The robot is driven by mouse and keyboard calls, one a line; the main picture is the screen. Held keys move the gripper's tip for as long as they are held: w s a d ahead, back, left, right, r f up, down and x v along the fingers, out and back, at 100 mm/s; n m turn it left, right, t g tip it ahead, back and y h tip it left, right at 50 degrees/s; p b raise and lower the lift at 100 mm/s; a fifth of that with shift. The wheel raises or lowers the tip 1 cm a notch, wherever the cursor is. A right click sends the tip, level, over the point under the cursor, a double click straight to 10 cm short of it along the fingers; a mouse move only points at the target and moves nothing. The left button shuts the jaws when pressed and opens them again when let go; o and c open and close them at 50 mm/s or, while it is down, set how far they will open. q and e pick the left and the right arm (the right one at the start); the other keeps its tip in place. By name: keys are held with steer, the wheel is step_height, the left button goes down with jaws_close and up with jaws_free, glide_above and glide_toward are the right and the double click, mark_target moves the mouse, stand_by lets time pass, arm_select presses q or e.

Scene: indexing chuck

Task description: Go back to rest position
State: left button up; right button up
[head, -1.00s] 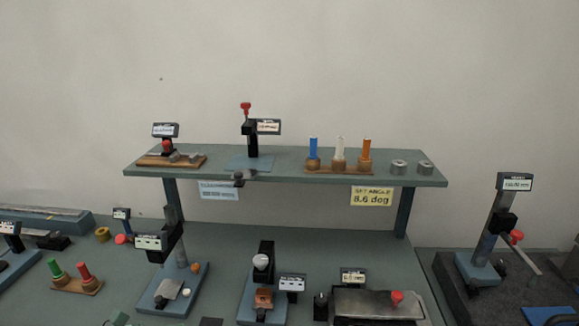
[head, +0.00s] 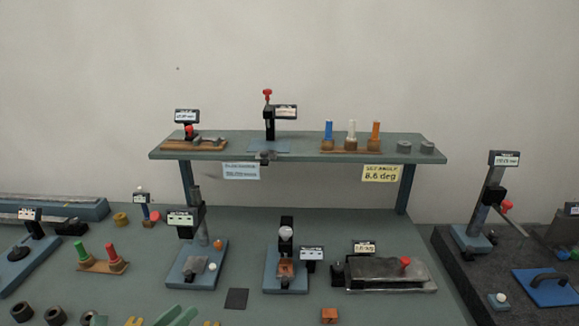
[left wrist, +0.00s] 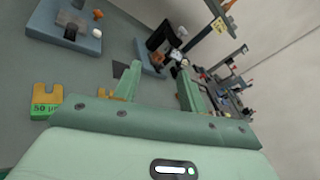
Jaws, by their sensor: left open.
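My left gripper (head: 172,318) shows only as pale green fingertips at the bottom edge of the head view, over the front of the bench. In the left wrist view the gripper (left wrist: 160,88) has its two green fingers apart with nothing between them. The fingers point toward the bench devices. My right gripper is in neither view.
A bench (head: 235,222) carries several instruments, including a block with a white knob (head: 286,233). A raised shelf (head: 230,148) stands behind. Yellow gauge pieces (head: 134,321) lie close to my left gripper; one (left wrist: 46,98) shows in the wrist view. Dark rings (head: 54,315) lie at front left.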

arm_select(q)
steer(key=s+a+f+n+g+y, duration=0.2)
steer(key=s+a+n+g+y, duration=0.3)
steer(key=s+n, duration=0.7)
steer(key=s+a+f+n+g+y, duration=0.25)
steer(key=s+n+y, duration=0.45)
steer(key=n, duration=1)
steer(key=s+d+f+g+h+b, duration=0.1)
steer(key=s+d+f+g, duration=0.15)
steer(key=f, duration=1.15)
steer(key=s+d+f+g+h+b, duration=0.1)
steer(key=d+f+h, duration=0.15)
steer(key=f, duration=1.15)
steer(key=s+f+n+g+b, duration=0.1)
steer(key=s+f+n+g, duration=0.2)
steer(key=s+f, duration=1.4)
steer(key=s, duration=0.2)
steer(key=shift+s+h+b, duration=0.3)
steer(key=shift+h+b, duration=0.05)
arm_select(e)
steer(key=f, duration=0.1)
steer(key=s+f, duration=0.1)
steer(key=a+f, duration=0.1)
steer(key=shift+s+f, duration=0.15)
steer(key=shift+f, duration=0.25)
